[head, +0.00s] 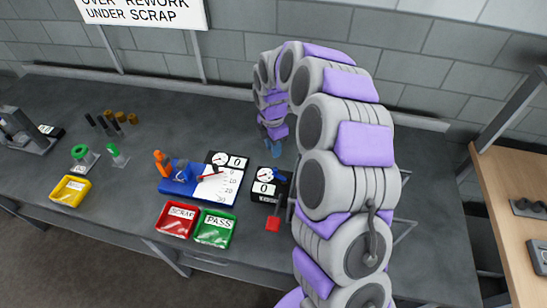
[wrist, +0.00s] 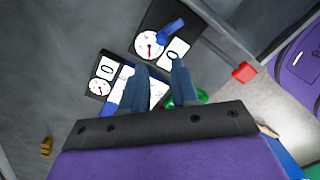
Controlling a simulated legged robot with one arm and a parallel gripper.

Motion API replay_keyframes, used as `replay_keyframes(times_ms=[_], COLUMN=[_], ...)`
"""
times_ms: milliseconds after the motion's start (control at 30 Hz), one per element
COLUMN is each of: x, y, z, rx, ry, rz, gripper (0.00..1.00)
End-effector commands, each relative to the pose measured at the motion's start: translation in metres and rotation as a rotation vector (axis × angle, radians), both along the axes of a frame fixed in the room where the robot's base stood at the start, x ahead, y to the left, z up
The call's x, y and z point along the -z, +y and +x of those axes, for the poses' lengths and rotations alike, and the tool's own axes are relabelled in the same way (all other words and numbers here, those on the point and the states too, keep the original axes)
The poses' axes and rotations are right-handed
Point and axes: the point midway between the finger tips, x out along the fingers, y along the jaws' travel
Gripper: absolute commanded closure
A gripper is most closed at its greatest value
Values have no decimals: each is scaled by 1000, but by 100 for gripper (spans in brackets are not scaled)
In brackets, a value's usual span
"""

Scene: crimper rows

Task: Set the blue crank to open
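The blue crank (wrist: 172,30) is a short blue handle on a black box with a round dial and a "0" plate (wrist: 174,52). In the head view the blue crank (head: 279,176) shows small at the right of the black box (head: 258,190), beside its dial. My gripper (wrist: 160,66) is open and empty, its two blue fingers apart. In the wrist view the fingertips lie just below the dial box in the picture, apart from the crank. In the head view my gripper (head: 275,150) hangs behind the box, partly hidden by my arm. I cannot read the crank's setting.
A red block on a lever (head: 273,224) sticks out in front of the box. Left of it stand a blue fixture (head: 178,188) with a white scale card, and red (head: 177,220) and green (head: 214,229) trays. The bench (head: 85,225) has free room further left.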

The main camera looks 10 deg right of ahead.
Motion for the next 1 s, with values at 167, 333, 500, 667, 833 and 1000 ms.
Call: replay_keyframes(times_ms=[167,333,500,667,833,1000], x=[-37,-58,-65,-65,-65,-65], y=[1,2,2,2,2,2], z=[2,4,3,3,3,2], rx=[1,0,-1,-1,0,3], ry=[-4,-3,0,2,2,1], rz=[1,0,0,0,0,0], gripper=[71,71,71,71,71,71])
